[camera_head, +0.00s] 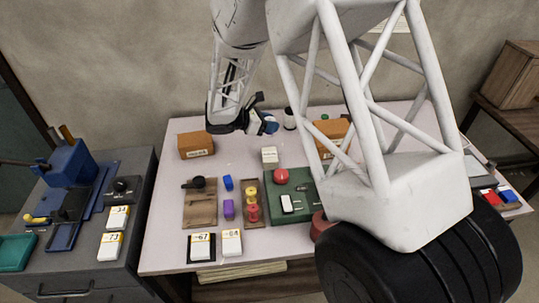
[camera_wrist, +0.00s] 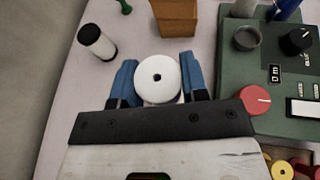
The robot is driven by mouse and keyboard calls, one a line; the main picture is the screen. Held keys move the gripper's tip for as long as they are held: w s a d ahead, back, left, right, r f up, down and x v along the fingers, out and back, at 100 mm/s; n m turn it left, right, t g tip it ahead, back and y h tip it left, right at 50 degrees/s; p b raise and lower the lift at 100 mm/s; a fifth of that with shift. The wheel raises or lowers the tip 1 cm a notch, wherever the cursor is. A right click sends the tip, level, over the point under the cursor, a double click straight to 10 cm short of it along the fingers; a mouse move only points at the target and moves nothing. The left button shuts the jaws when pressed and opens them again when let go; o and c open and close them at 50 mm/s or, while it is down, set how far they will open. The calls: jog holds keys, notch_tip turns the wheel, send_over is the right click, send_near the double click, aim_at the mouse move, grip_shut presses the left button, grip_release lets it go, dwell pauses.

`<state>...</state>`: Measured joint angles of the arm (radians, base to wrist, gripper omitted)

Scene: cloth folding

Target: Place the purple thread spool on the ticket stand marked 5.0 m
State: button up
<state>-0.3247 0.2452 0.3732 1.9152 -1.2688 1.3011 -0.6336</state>
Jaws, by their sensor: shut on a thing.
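My gripper (camera_head: 262,124) is at the back of the table, with blue fingertips. In the wrist view my gripper (camera_wrist: 159,82) is shut on a white round spool (camera_wrist: 158,75) with a dark centre hole. White ticket stands (camera_head: 201,247) and (camera_head: 231,243) are at the table's front edge. More stands (camera_head: 117,218) and (camera_head: 110,246) are on the left cabinet. I cannot read 5.0 m on any of them.
A green panel (camera_head: 307,207) with a red knob (camera_head: 281,175) lies right of several yellow and red spools (camera_head: 252,204). Cardboard boxes (camera_head: 195,145) and (camera_head: 332,135) and a black-topped white cylinder (camera_wrist: 97,42) stand at the back. My arm hides the table's right side.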

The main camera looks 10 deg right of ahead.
send_over(270, 154)
jog(key=shift+s+f, duration=0.1)
jog(key=shift+f, duration=3)
jog(key=shift+f, duration=1.85)
jog(key=shift+f, duration=0.15)
jog(key=o, duration=0.9)
jog(key=v, duration=1.2)
jog(key=shift+a, duration=0.1)
